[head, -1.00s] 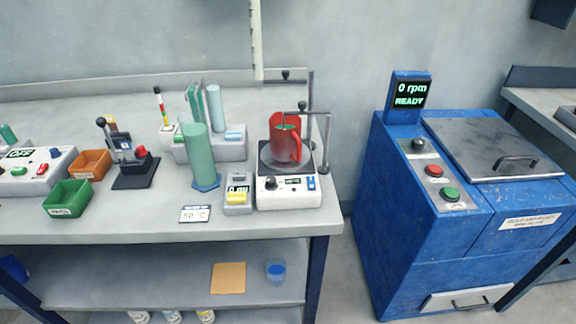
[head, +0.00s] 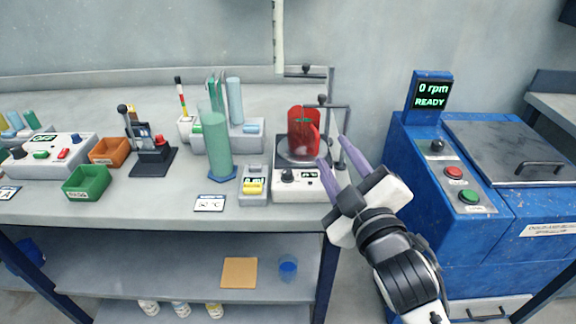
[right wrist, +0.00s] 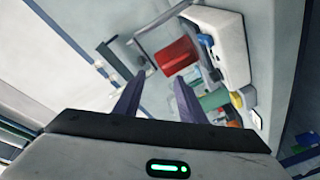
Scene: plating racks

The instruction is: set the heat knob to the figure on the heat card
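The hotplate (head: 300,188) is a white box at the right end of the bench, with a dark round knob (head: 287,175) and a small display on its front. A red beaker (head: 302,130) stands on its plate. The heat card (head: 209,203) lies on the bench left of the hotplate; it ends in "°C" and its figure is blurred now. My right gripper (head: 331,150) is open and empty in front of the hotplate's right side, apart from the knob. The right wrist view shows its two spread fingers (right wrist: 155,100) and the red beaker (right wrist: 178,56) beyond. My left gripper is not in view.
A grey meter with a yellow key (head: 254,186) and a green cylinder (head: 217,145) stand left of the hotplate. A stand with metal rods (head: 331,100) rises behind it. A blue machine (head: 460,230) stands right, past a gap.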

